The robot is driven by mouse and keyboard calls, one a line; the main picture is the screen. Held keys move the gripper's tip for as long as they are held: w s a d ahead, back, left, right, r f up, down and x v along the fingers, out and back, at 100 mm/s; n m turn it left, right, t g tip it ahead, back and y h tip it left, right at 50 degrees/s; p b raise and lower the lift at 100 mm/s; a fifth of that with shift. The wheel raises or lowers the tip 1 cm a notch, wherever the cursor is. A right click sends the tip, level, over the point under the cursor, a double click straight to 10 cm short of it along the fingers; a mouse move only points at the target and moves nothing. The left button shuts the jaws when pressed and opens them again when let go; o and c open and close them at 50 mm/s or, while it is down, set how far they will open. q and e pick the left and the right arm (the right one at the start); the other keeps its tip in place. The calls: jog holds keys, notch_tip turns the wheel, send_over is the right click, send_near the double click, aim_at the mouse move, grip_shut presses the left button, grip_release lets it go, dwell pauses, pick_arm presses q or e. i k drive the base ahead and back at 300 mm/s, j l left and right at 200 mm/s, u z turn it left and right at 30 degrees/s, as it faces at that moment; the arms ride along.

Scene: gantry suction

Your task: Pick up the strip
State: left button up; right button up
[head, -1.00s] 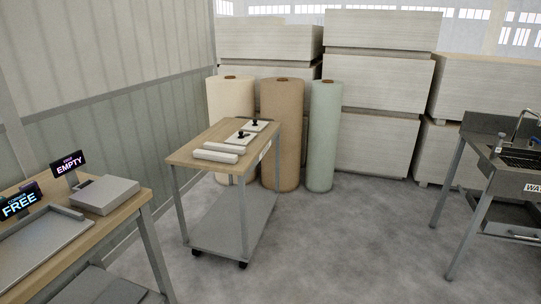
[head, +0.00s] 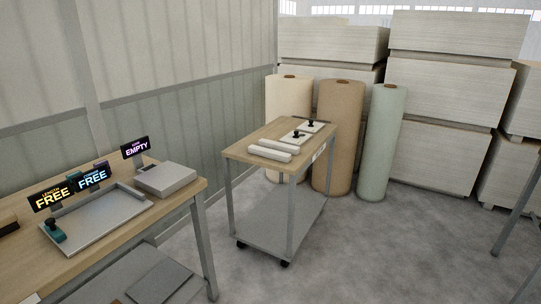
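Two pale, long strip-like pieces (head: 268,151) lie side by side on the near part of a wood-topped cart (head: 243,150). I cannot tell which of them, if either, is the strip. Behind them on the same top lie two flat pale plates with black knobs, a nearer one (head: 290,140) and a farther one (head: 318,124). Neither of my grippers is in view.
A wooden bench (head: 188,199) at the left carries a grey tray (head: 95,225), a grey box (head: 166,179) and signs reading FREE and EMPTY (head: 135,147). Upright rolls (head: 338,135) and stacked boards (head: 445,110) stand behind the cart. Floor (head: 400,250) in front is clear.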

aim_at(256, 150)
jog(key=i+l, duration=0.2)
jog(key=i, duration=0.35)
jog(key=i+l+u, duration=0.1)
jog(key=i+l, duration=0.15)
jog(key=i, duration=0.3)
jog(key=i+l, duration=0.25)
jog(key=i, duration=0.3)
jog(key=i+l+u, duration=0.1)
jog(key=i+l, duration=0.2)
jog(key=i, duration=0.25)
jog(key=i+l, duration=0.3)
jog(key=i, duration=0.25)
